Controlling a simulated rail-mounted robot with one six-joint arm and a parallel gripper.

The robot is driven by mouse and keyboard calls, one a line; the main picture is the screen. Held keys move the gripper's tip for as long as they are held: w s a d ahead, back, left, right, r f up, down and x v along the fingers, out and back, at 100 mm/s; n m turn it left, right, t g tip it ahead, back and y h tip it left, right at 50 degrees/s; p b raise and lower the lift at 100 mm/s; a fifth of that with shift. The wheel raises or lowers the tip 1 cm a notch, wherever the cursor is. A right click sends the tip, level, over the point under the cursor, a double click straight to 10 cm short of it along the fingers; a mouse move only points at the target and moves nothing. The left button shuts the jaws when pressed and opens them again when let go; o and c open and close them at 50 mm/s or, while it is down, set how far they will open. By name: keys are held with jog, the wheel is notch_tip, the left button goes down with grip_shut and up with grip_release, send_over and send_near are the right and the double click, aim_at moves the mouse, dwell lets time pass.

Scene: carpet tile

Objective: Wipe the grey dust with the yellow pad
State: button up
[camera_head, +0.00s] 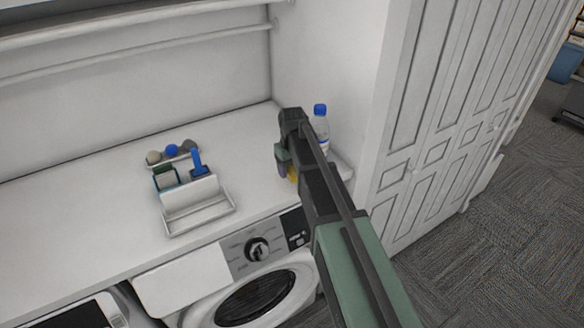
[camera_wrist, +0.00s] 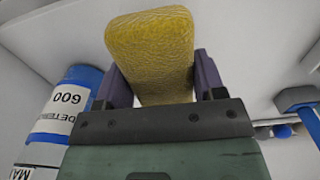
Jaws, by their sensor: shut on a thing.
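The yellow pad (camera_wrist: 150,50) is held between the two purple fingers of my gripper (camera_wrist: 163,85) in the wrist view. My gripper is shut on it. My arm covers part of the counter there. I cannot make out any grey dust in either view, and I cannot tell whether the pad touches the counter.
A white caddy (camera_head: 198,205) with a blue-handled brush (camera_head: 198,165) is to the left. Several small balls (camera_head: 171,151) lie behind it. The counter's left part (camera_head: 70,215) is clear.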

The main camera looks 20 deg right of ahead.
jog(key=shift+r+p, duration=0.4)
jog(key=shift+r, duration=0.5)
notch_tip(320, 180, up, 3)
jog(key=p, duration=0.3)
